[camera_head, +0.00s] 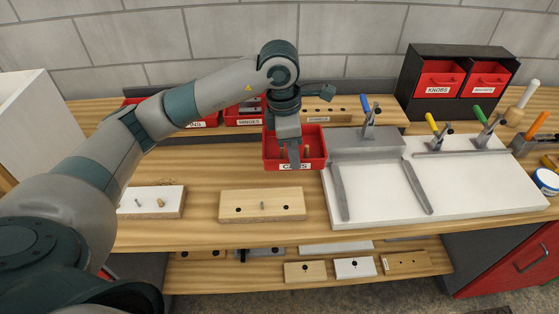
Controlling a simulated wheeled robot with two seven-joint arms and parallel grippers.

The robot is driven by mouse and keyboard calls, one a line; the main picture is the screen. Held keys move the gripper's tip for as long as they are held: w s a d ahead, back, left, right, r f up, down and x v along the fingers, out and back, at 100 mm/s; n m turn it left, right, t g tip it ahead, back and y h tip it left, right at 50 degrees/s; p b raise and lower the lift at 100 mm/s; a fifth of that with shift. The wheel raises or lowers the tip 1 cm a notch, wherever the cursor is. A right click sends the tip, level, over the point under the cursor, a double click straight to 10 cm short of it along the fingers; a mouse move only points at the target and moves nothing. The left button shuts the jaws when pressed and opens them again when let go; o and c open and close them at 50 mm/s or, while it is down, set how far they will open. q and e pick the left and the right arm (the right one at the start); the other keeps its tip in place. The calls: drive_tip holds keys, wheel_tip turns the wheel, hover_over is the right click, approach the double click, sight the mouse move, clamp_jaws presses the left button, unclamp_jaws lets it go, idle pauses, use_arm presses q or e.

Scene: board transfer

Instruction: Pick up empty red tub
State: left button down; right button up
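A red tub (316,147) stands at the back middle of the wooden bench. Its front label is partly covered and seems to read "CAMS". My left gripper (293,160) points down at this tub, with its fingers in front of or over the front wall. I cannot tell whether the fingers touch the wall, or whether they are open or shut. A small tan thing shows beside the fingers in the tub, and the rest of the inside is partly hidden. My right gripper is not in view.
Red tubs labelled "HINGES" (248,121) and "PINS" (197,124) stand left of it, partly behind my arm. A black rack (441,51) holds two red tubs. A white fixture board (470,185) with clamps lies right. A drilled wooden board (262,217) lies in front.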

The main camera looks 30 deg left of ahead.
use_arm(q)
drive_tip(key=shift+s+d+r, duration=0.1)
drive_tip(key=shift+d+r, duration=0.25)
drive_tip(key=shift+d, duration=0.15)
